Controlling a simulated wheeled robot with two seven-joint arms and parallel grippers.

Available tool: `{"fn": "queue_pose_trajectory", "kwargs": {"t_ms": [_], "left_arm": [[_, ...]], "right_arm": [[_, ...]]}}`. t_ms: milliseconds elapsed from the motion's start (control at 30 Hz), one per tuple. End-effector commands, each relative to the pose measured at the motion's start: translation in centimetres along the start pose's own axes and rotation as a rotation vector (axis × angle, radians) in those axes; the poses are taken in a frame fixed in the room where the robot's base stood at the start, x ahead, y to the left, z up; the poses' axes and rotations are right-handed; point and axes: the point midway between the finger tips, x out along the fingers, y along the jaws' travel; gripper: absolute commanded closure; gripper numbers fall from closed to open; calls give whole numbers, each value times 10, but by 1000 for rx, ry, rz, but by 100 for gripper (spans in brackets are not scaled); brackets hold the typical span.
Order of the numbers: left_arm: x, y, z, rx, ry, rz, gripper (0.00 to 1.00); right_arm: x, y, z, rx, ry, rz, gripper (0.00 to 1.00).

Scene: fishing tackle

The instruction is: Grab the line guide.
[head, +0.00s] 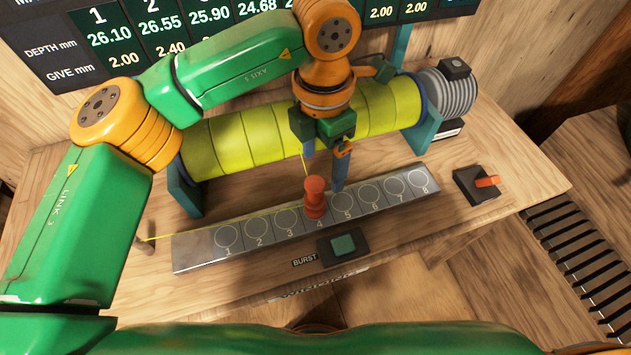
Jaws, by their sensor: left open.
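The line guide (315,198) is a small red-orange knob-shaped piece. It stands upright on the grey numbered rail (200,258), at the circle marked 4. My left gripper (323,172) reaches down from above, its two blue fingers apart and empty. The fingers are just behind and above the line guide, with one fingertip close to its right side; I cannot tell if they touch it. A thin yellow line (215,227) runs from a peg at the left to the guide and up toward the spool. My right gripper is out of view.
A yellow-green spool (385,105) lies behind the rail, with a grey motor (450,92) at its right end. A green button box (343,245) stands in front of the rail. A lever box (478,184) sits at the right. The bench (400,225) between them is clear.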

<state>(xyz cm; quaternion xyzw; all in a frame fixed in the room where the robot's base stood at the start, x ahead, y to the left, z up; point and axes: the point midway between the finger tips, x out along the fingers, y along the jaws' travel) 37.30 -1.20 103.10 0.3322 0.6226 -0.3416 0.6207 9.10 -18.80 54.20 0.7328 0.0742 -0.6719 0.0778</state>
Motion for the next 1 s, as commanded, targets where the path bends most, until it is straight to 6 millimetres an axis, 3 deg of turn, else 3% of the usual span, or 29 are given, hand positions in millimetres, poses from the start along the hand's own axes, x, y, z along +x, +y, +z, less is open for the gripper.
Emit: {"fn": "queue_pose_trajectory", "kwargs": {"t_ms": [33, 167, 367, 500, 600, 833, 867, 1000], "left_arm": [[30, -1, -1, 2, 3, -2, 14], [44, 2, -2, -3, 11, 11, 14], [61, 3, -6, -1, 13, 7, 14], [85, 6, -14, 1, 14, 3, 14], [104, 7, -13, 0, 12, 5, 14], [111, 7, -12, 1, 9, 6, 14], [111, 7, -12, 1, 9, 6, 17], [111, 7, -12, 2, 8, 6, 55]], "right_arm": [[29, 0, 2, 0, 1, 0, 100], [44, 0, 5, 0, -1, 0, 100], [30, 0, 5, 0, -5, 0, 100], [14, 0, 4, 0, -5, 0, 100], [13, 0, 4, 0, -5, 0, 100], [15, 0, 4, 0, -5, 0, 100], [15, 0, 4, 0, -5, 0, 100], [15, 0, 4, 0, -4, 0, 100]]}}
